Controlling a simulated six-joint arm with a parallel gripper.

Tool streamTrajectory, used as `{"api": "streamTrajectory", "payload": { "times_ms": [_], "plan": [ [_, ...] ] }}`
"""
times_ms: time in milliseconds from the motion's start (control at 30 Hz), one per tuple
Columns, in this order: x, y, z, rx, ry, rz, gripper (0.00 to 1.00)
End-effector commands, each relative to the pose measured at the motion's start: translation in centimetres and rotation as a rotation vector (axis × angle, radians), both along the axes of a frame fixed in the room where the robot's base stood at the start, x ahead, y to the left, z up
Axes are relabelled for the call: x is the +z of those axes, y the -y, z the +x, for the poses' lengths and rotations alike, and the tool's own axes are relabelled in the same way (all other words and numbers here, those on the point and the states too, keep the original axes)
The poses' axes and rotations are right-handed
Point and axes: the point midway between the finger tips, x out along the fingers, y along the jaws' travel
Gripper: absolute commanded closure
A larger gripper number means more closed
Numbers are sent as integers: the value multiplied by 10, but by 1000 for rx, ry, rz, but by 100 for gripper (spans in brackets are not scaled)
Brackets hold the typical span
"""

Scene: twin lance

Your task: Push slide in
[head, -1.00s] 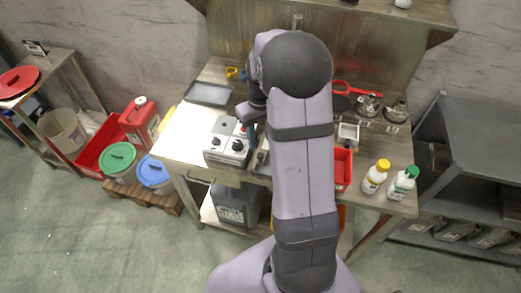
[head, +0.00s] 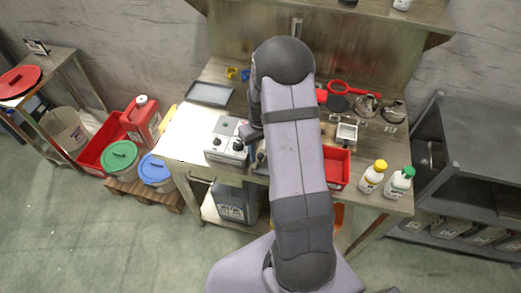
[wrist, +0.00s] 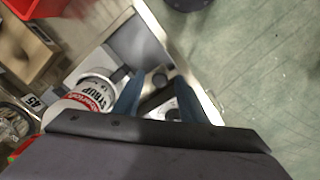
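A white boxy machine (head: 228,139) with black knobs stands at the front left of the steel table. My gripper (wrist: 160,76) shows two blue fingers with a gap between them in the wrist view, and nothing is clearly held. A round black knob (wrist: 160,79) shows between the fingertips; I cannot tell whether they touch it. A grey metal surface (wrist: 135,43) lies beyond the fingers. In the head view my gripper is close to the machine's right side, with its fingertips largely hidden. I cannot single out the slide for certain.
A tub labelled syrup (wrist: 95,92) sits left of the fingers. A grey tray (head: 210,93) lies behind the machine. A red bin (head: 336,168), a yellow-capped bottle (head: 372,178) and a green-capped bottle (head: 399,183) stand at the table's right. The floor in front is open.

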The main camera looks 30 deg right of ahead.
Motion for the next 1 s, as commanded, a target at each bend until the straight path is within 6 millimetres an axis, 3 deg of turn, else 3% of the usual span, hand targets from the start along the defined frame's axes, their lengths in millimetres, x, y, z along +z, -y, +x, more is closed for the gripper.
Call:
{"api": "streamTrajectory", "payload": {
  "times_ms": [233,400,667,1000],
  "plan": [
    [-1,0,0,0,0,0,62],
    [0,0,0,0,0,0,100],
    [-1,3,3,-1,1,0,100],
    [-2,25,26,-1,2,-1,100]
  ]
}}
